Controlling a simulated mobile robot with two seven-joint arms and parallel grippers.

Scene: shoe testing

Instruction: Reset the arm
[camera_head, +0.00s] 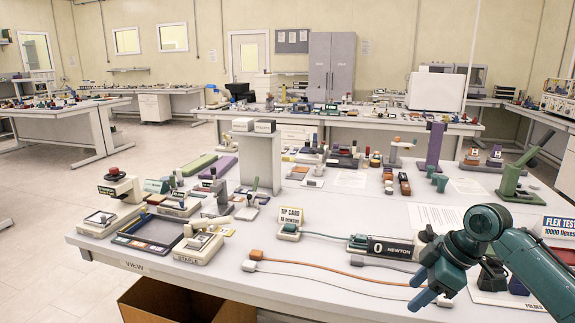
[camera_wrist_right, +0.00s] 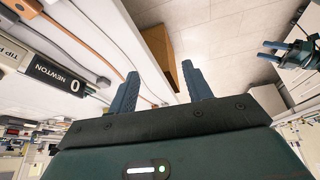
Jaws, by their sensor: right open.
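My right gripper (camera_head: 420,289) is at the lower right in the head view, near the front edge of the white table (camera_head: 330,285). In the right wrist view its two blue fingers (camera_wrist_right: 160,70) are apart, with nothing between them. The cardboard box (camera_wrist_right: 157,50) and the floor show beyond the fingertips. My left gripper is not in the head view. A teal gripper with blue fingers, seemingly my left one, shows at the right edge of the right wrist view (camera_wrist_right: 278,50).
A force gauge marked "0 NEWTON" (camera_head: 390,248) lies close left of my right gripper. Orange (camera_head: 320,266) and grey cables run along the table front. A green press (camera_head: 515,178) stands at the right. The open cardboard box (camera_head: 180,302) sits below the front edge.

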